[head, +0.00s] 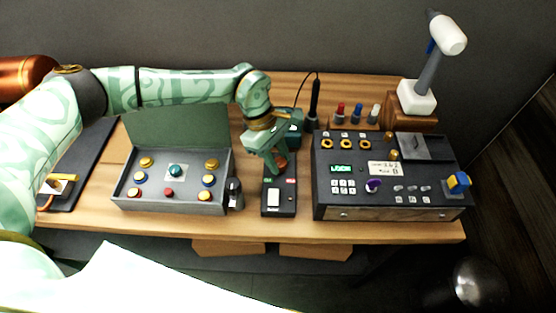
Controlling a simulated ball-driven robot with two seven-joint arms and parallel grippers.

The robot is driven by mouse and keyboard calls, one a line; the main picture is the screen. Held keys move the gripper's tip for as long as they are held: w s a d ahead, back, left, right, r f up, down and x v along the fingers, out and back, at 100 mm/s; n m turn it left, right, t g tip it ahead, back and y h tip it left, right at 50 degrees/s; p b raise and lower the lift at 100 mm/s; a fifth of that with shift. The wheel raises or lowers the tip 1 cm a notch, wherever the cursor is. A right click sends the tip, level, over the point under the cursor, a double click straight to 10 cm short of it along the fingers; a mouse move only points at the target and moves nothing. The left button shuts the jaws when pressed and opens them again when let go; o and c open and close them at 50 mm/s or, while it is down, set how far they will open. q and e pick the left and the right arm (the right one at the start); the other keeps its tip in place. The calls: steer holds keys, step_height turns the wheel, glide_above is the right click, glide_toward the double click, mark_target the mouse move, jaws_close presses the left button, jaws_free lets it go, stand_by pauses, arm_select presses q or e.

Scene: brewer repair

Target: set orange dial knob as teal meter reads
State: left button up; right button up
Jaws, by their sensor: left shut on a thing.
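My left gripper (277,166) reaches down from the left over a small black box (279,206) in the middle of the bench. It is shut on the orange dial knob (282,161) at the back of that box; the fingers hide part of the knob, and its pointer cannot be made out. The black box has a green label, a red label and a white plate. A dark teal device (293,130), perhaps the teal meter, stands just behind, partly hidden by my gripper; its reading cannot be seen. My right gripper is not in view.
Left is an open grey case (173,204) with coloured buttons; a small dark canister (235,193) stands beside it. Right is a black console (390,213) with a green display and purple knob. A hammer (433,65) stands in a white block behind it. Several coloured-top pegs stand at the back.

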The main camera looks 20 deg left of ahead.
arm_select(q)
steer(key=shift+w+m+g+y+b, duration=0.1)
steer(key=shift+m+g+y+b, duration=0.25)
steer(key=shift+m+b, duration=0.45)
steer(key=shift+m, duration=0.3)
steer(key=o, duration=1)
steer(key=p+v, duration=0.1)
steer(key=v, duration=1.5)
steer(key=shift+w+a+r, duration=0.1)
steer(key=shift+a+r, duration=0.05)
steer(key=shift+a, duration=0.05)
